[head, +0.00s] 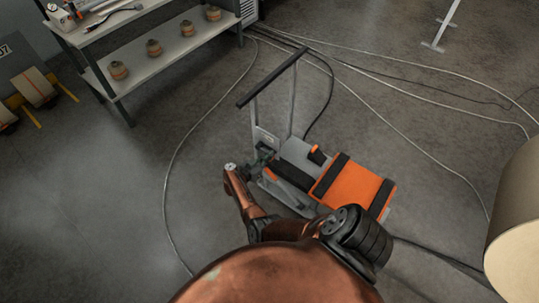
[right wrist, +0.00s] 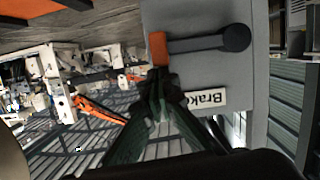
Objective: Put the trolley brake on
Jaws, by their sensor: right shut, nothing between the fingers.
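The trolley (head: 297,152) stands on the floor in the middle of the head view, with a grey frame and a dark push bar (head: 272,77). In the right wrist view its grey panel (right wrist: 205,72) carries a dark lever (right wrist: 200,44) with a round black knob (right wrist: 236,38) at the right end and an orange piece (right wrist: 158,48) at the left end. A white label (right wrist: 205,100) reading "Brak…" is partly hidden by my gripper. My right gripper (right wrist: 160,80) is shut and empty, its tips just below the orange piece; contact cannot be told. My left gripper is not in view.
An orange case (head: 350,184) with black straps lies on the trolley. Cables (head: 365,95) run over the floor around it. A shelf bench (head: 165,62) stands at the upper left, a large pale roll (head: 518,235) at the right.

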